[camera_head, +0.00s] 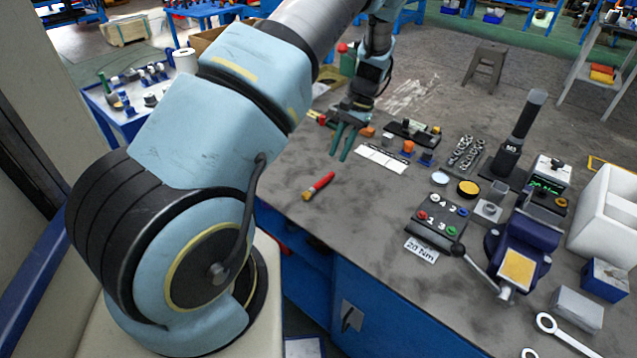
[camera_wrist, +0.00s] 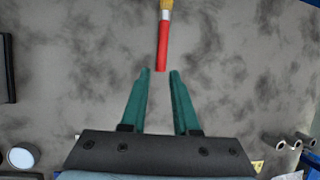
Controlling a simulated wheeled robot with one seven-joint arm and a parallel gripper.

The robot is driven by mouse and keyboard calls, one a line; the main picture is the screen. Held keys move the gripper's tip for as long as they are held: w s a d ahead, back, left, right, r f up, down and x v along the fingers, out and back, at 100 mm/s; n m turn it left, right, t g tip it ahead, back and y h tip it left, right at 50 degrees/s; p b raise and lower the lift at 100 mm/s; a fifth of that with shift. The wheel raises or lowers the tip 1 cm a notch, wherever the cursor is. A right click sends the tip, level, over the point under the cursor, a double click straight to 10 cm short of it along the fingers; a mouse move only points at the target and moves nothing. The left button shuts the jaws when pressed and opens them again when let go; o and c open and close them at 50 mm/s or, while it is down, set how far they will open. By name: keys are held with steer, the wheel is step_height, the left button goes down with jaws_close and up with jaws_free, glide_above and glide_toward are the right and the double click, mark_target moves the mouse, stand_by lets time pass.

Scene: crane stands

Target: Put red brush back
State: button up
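The red brush (camera_head: 318,187) lies flat on the grey workbench near its front edge, with a red handle and a yellowish bristle end. In the wrist view the brush (camera_wrist: 163,40) is at the top centre, with its handle end just beyond and between the fingertips. My gripper (camera_head: 342,154) has green fingers and is above the bench, behind the brush in the head view. In the wrist view my gripper (camera_wrist: 160,71) is open, with bare bench between its fingers. It does not touch the brush as far as I can see.
A white label strip (camera_head: 382,159) and small blocks lie right of my gripper. A button panel (camera_head: 442,214), a blue vise (camera_head: 521,250), a black tool stand (camera_head: 515,150) and a white bin (camera_head: 607,215) fill the right side. The bench around the brush is clear.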

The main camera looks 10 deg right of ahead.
mark_target(329, 175)
steer(key=p+x, duration=0.2)
steer(key=x, duration=0.3)
steer(key=shift+a+f+p, duration=0.15)
steer(key=shift+a+p, duration=0.05)
steer(key=shift+p, duration=0.15)
steer(key=shift+a+f, duration=0.15)
steer(key=shift+f, duration=0.45)
steer(key=shift+c, duration=0.3)
jaws_close()
